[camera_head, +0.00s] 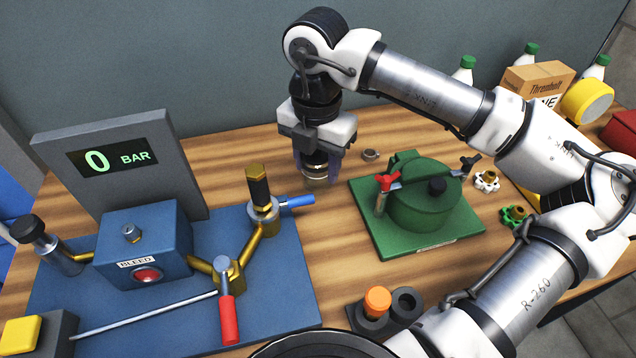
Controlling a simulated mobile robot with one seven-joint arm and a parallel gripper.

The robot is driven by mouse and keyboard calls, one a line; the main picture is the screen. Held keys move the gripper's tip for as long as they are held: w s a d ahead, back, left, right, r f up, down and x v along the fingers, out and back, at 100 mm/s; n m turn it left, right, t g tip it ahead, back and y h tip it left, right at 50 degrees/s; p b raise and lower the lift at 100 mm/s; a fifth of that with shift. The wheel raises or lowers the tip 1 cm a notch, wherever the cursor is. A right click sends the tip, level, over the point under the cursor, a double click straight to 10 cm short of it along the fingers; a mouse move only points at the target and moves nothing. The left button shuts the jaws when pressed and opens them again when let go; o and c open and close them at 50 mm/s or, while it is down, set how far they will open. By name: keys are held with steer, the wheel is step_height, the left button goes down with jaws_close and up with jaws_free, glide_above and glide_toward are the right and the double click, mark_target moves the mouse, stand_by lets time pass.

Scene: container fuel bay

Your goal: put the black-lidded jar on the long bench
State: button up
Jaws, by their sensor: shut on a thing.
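My gripper (318,170) points down over the wooden long bench (335,255), between the blue pressure rig and the green lidded pot. Its fingers are shut on a small jar (317,182). The jar's lower part shows pale and brownish below the fingers, and it looks upright. Its lid is mostly hidden between the fingers, so its colour is hard to make out. The jar's base is at or just above the wood; I cannot tell whether it touches.
The blue rig (185,300) with gauge and valves fills the left. A green pot (425,195) on a green base stands right of the gripper. A small metal nut (370,155) lies near the jar. An orange-capped item (377,302) sits in a black holder in front. Bare wood lies between.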

step_height(320, 180, down, 6)
steer(key=shift+f+p, duration=0.2)
steer(key=shift+p, duration=0.3)
steer(key=shift+f, duration=0.3)
steer(key=shift+f+b, duration=0.2)
steer(key=shift+b, duration=0.15)
steer(key=o, duration=1.1)
steer(key=shift+c, duration=0.2)
steer(key=shift+r, duration=0.15)
